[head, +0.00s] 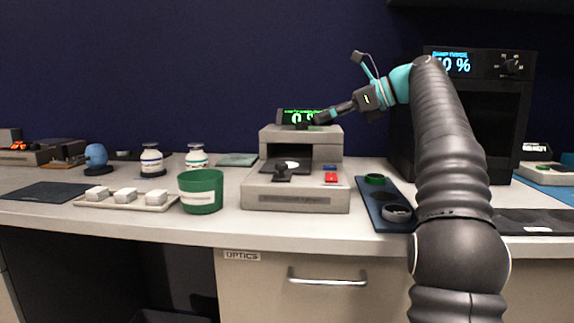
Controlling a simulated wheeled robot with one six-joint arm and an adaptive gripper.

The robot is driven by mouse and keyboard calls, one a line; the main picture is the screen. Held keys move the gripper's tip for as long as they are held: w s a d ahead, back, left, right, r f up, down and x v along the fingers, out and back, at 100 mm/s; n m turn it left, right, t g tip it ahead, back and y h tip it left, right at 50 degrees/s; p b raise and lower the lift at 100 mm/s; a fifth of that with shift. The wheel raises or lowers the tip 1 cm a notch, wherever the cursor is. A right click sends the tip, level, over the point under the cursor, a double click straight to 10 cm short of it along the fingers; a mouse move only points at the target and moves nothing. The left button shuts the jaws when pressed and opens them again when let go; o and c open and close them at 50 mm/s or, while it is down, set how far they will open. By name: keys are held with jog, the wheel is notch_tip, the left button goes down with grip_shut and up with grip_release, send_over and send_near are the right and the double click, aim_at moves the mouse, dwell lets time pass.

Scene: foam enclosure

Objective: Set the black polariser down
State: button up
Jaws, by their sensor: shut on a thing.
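My gripper (330,114) is raised above the grey optical instrument (297,197), in front of its small display. It is shut on a small dark piece at its tips, which looks like the black polariser (321,117). The piece is small in view and its outline merges with the dark display behind it. The instrument has a dark recess with a pale disc (291,166) and a black part (282,175) at its front.
A blue tray (372,203) right of the instrument bears a green ring (375,179) and a dark grey ring (397,212). A green cup (201,192) stands left, beside a pale tray (112,204) of white blocks. A black oven-like unit (515,120) stands behind my arm.

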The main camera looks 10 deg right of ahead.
jog(key=w+d+m+t, duration=0.1)
jog(key=w+d, duration=0.1)
jog(key=d, duration=0.2)
send_over(293, 166)
jog(key=shift+h, duration=0.3)
jog(key=f, duration=0.6)
jog(key=shift+w+a+f+b, duration=0.15)
jog(key=shift+w+b, duration=0.1)
jog(key=shift+b, duration=0.15)
jog(key=shift+t, duration=0.3)
jog(key=shift+f+b, duration=0.7)
jog(key=shift+f, duration=1.3)
jog(key=shift+f, duration=0.1)
jog(key=o, duration=1.2)
jog(key=shift+c, duration=0.2)
jog(key=shift+r, duration=0.2)
jog(key=p+v, duration=0.1)
jog(key=v, duration=1.1)
jog(key=shift+r, duration=0.1)
